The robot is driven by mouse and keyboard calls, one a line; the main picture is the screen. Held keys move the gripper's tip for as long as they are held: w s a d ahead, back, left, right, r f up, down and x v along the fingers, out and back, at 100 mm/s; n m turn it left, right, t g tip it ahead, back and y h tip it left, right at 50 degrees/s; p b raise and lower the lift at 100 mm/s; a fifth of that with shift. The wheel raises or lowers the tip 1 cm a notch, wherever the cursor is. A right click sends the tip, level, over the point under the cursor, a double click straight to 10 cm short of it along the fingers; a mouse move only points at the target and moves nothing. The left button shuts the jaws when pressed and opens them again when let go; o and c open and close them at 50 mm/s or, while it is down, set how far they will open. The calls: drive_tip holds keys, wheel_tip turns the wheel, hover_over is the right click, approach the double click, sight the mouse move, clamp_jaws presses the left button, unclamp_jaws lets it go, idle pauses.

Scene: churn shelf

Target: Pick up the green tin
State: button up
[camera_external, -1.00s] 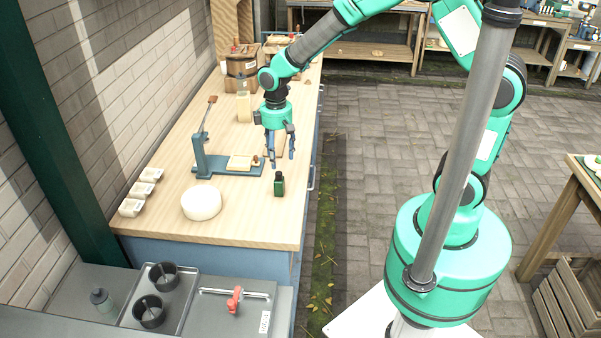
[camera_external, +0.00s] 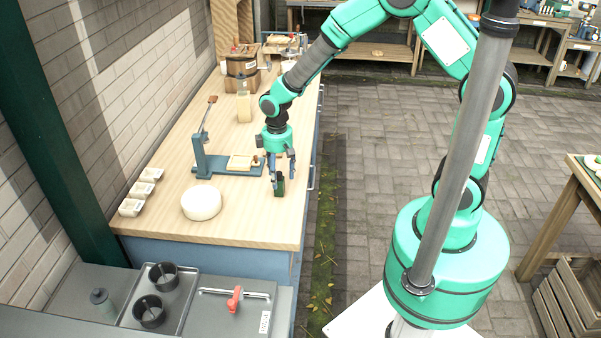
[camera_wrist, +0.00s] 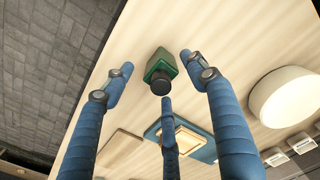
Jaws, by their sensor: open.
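The green tin (camera_external: 279,187) is a small dark green block with a dark cap, standing on the wooden counter (camera_external: 245,218) near its right edge. It also shows in the wrist view (camera_wrist: 160,68), where its black cap faces the camera. My gripper (camera_external: 282,180) is above and around the tin's upper part, pointing down. In the wrist view my gripper's blue fingers (camera_wrist: 160,78) are spread apart with the tin between their tips. I cannot tell whether any finger touches it. The tin's top is partly hidden by the fingers in the external view.
A blue press with a lever (camera_external: 205,160) and a board stands left of and behind the tin. A round white cheese (camera_external: 201,203) sits to the left, also in the wrist view (camera_wrist: 286,97). Small white dishes (camera_external: 141,190) line the wall side. The counter's front is clear.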

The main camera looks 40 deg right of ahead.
sight(279, 183)
drive_tip(key=shift+a+f+b, duration=0.1)
drive_tip(key=shift+f+b, duration=0.6)
drive_tip(key=shift+f, duration=1.9)
drive_tip(key=c, duration=1.4)
drive_tip(key=shift+r, duration=0.2)
drive_tip(key=shift+r, duration=0.55)
wheel_tip(279, 183, up, 2)
drive_tip(key=shift+r+p, duration=0.1)
drive_tip(key=shift+p, duration=0.45)
drive_tip(key=s+d, duration=0.2)
drive_tip(key=s, duration=0.3)
drive_tip(key=s+d+r+p, duration=0.1)
drive_tip(key=s, duration=0.4)
drive_tip(key=s+d+p, duration=0.1)
drive_tip(key=s+d, duration=0.1)
drive_tip(key=s, duration=0.3)
drive_tip(key=shift+d+r, duration=0.2)
drive_tip(key=shift+d, duration=0.1)
